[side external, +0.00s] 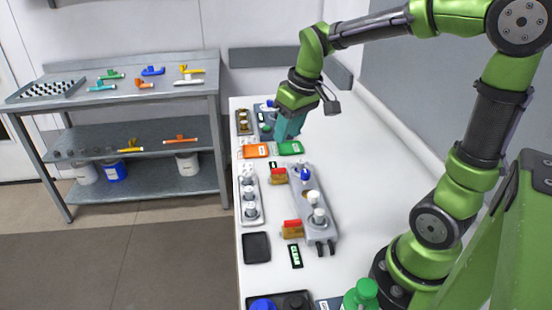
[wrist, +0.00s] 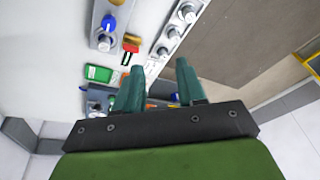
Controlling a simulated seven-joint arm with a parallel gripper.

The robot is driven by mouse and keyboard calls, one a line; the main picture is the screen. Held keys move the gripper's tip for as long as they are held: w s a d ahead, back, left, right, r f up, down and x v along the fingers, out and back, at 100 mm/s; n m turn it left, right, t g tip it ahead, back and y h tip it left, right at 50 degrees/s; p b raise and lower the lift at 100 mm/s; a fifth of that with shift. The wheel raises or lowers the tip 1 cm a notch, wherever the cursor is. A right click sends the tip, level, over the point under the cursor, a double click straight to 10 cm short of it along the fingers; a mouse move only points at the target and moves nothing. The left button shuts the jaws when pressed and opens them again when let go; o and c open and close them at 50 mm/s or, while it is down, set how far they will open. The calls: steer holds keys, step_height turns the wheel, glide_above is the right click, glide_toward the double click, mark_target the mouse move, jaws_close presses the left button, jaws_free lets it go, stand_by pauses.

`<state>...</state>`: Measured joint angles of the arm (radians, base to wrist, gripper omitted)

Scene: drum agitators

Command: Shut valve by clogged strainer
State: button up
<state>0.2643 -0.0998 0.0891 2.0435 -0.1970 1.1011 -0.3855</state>
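A red-handled brass valve (side external: 279,175) sits at the far end of a grey fixture (side external: 324,218) on the white bench. A second red-handled valve (side external: 292,229) sits at its near end. A black label (side external: 295,256) beside the near valve seems to read CLEAR. My gripper (side external: 287,131) hangs fingers-down beyond the far valve, over the far part of the bench. In the wrist view my gripper (wrist: 159,72) is open and empty, its teal fingers apart. That view also shows a red-handled valve (wrist: 132,43) with a black label (wrist: 127,59), its text unreadable. No strainer can be told for certain.
Orange (side external: 256,151) and green (side external: 290,148) plates lie between my gripper and the far valve. A grey rack of white-and-grey knobs (side external: 250,195) and a black tray (side external: 256,247) line the left edge. The bench right of the fixture is clear.

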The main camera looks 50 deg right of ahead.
mark_target(279, 169)
steer(key=w+d+f+n+g, duration=0.2)
steer(key=w+d+n+g, duration=0.1)
steer(key=w+d+n, duration=0.7)
steer(key=shift+n, duration=0.3)
steer(key=f, duration=0.5)
steer(key=s+a+f, duration=0.1)
steer(key=f, duration=1)
steer(key=shift+s+a+f, duration=0.25)
steer(key=shift+a+f, duration=0.05)
steer(key=shift+a, duration=0.1)
jaws_close()
